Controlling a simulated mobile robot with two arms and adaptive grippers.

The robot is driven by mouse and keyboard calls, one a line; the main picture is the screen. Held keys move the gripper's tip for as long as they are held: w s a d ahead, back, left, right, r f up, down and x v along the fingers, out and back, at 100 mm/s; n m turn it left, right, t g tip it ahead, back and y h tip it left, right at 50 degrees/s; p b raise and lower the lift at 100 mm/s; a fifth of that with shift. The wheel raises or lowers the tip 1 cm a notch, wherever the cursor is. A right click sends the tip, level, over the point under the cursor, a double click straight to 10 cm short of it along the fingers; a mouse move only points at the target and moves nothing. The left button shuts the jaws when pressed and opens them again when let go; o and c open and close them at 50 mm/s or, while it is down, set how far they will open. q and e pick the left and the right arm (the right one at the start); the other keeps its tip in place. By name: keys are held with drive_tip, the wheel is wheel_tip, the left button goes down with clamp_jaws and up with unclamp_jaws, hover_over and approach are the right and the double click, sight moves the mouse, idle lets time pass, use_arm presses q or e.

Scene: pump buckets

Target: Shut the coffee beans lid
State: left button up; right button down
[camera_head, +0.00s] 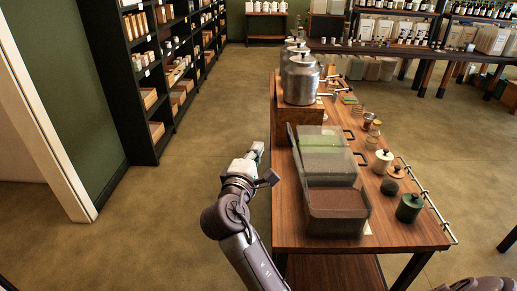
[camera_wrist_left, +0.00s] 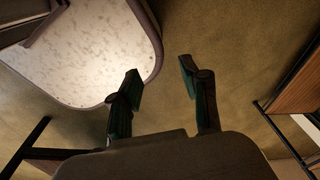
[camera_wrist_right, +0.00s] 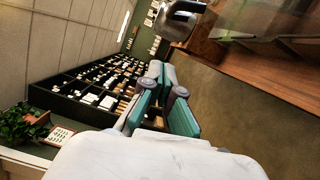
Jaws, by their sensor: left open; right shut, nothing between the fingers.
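A clear bin (camera_head: 337,228) stands on the wooden table, with dark brown contents in its near part and green contents farther back. A thin clear panel (camera_head: 294,143) rises along the bin's left side; I cannot tell for sure whether it is the lid or a wall. My right gripper (camera_head: 257,149) is left of the table edge, apart from the bin. In the right wrist view my right gripper (camera_wrist_right: 162,76) is shut and empty. My left gripper (camera_wrist_left: 158,77) is open and empty above the floor, and I cannot make it out in the head view.
Metal canisters (camera_head: 301,80) stand on a wooden box behind the bin. Several lidded jars, including a green jar (camera_head: 409,207), stand right of the bin by a metal rail (camera_head: 430,203). A dark shelf (camera_head: 130,80) is at the left. The floor between shelf and table is clear.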

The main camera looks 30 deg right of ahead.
use_arm(q)
drive_tip(key=r+p, duration=0.2)
drive_tip(key=a+r+p, duration=0.1)
drive_tip(key=r+p, duration=0.1)
drive_tip(key=shift+w+r, duration=0.1)
drive_tip(key=shift+r, duration=0.25)
use_arm(e)
drive_tip(key=w+d, duration=0.2)
drive_tip(key=d, duration=0.6)
drive_tip(key=shift+w+r, duration=0.2)
drive_tip(key=shift+r, duration=0.15)
drive_tip(key=shift+d, duration=0.15)
